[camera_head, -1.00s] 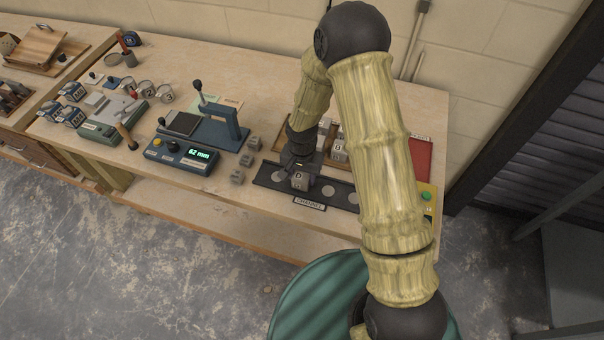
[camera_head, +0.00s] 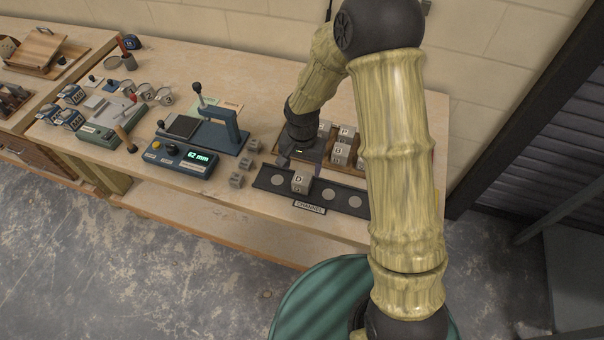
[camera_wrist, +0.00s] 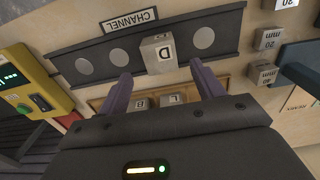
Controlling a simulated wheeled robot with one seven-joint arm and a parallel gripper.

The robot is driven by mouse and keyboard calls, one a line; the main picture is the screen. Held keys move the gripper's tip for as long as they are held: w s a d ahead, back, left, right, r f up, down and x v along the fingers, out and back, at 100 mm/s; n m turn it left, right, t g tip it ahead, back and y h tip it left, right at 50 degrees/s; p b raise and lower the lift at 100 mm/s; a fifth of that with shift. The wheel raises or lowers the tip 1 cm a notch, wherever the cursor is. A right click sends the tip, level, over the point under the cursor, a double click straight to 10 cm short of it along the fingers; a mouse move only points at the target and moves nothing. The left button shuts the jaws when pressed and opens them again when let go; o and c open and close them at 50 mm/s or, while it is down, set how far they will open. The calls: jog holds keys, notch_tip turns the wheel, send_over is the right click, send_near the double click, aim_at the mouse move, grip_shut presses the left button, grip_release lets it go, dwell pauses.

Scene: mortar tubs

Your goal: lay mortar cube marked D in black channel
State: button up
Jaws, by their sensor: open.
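The mortar cube marked D (camera_head: 301,182) sits on the black channel (camera_head: 343,198), near its left part, in the head view. In the wrist view the D cube (camera_wrist: 158,53) stands on the channel (camera_wrist: 215,17), just beyond my fingertips. My gripper (camera_head: 299,161) is behind the channel, over the front of the cube tray. In the wrist view its two purple-grey fingers (camera_wrist: 160,79) are spread apart with nothing between them, clear of the D cube.
A wooden tray (camera_head: 284,152) holds several lettered cubes, such as B (camera_head: 341,153). Several small grey blocks (camera_head: 236,180) stand left of the channel, beside a blue gauge reading 62 mm (camera_head: 181,158). A yellow box with a green button (camera_wrist: 22,92) shows in the wrist view.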

aim_at(302, 177)
notch_tip(302, 177, up, 6)
jog(key=shift+f+b, duration=0.1)
jog(key=shift+b, duration=0.25)
dwell(0.4)
jog(key=s+d+r+n+t, duration=0.1)
jog(key=s+d+r+n, duration=0.1)
jog(key=s+d, duration=0.4)
jog(key=s+d+r+n+t, duration=0.1)
jog(key=s+d+r+n, duration=0.1)
jog(key=s+d+r, duration=0.3)
jog(key=s+d, duration=0.1)
jog(key=d, duration=0.1)
jog(key=shift+s+d+t, duration=0.25)
jog(key=shift+d+t, duration=0.05)
